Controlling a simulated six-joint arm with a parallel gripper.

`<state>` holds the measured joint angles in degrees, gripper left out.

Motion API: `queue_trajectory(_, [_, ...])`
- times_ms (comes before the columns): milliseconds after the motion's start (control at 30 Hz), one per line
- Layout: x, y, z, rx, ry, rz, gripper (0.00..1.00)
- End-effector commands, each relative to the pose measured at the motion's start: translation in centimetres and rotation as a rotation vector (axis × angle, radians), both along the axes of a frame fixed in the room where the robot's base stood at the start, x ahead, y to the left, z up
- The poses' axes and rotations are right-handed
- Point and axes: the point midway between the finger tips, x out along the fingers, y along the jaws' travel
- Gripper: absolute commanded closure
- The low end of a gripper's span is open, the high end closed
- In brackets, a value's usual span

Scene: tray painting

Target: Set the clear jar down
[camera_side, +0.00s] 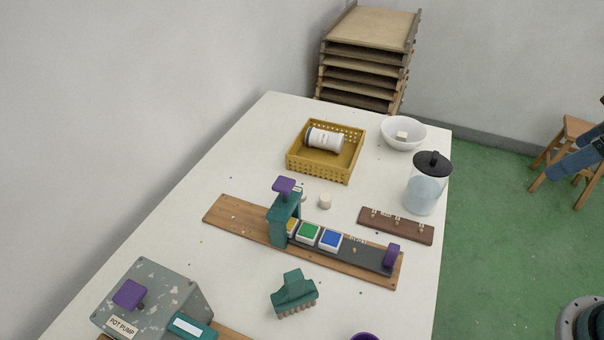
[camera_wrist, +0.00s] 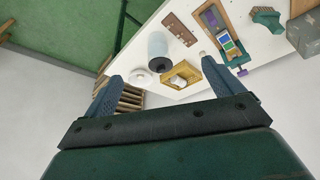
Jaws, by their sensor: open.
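The clear jar (camera_side: 423,190) has a black lid with a knob and pale blue contents. It stands upright on the white table (camera_side: 170,215), close to the right edge in the side view. In the wrist view the jar (camera_wrist: 157,46) shows beyond and between my fingers, apart from them. My gripper (camera_wrist: 161,69) is open and empty, with its two blue fingers spread wide. In the side view, a blue part at the right edge, in front of a stool, looks like one of my fingers.
A white bowl (camera_side: 404,134) with a small pale block stands behind the jar. A dark wooden hook strip (camera_side: 396,226) lies in front of it. A yellow basket (camera_side: 320,173) holds a lying white container. A teal press on a wooden board (camera_side: 235,219) stands mid-table.

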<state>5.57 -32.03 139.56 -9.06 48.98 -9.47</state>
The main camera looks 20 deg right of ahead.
Motion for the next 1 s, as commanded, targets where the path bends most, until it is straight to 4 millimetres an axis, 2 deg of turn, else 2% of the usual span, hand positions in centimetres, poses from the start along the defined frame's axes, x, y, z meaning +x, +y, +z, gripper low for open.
queue_trajectory(100, [-1.8,-0.3,0.5,0.006,-0.036,-0.085,0.08])
queue_trajectory(300, [-3.5,-0.8,0.7,0.022,-0.067,-0.183,0.08])
queue_trajectory(1000, [-3.8,-0.9,0.7,0.027,-0.074,-0.205,0.08])
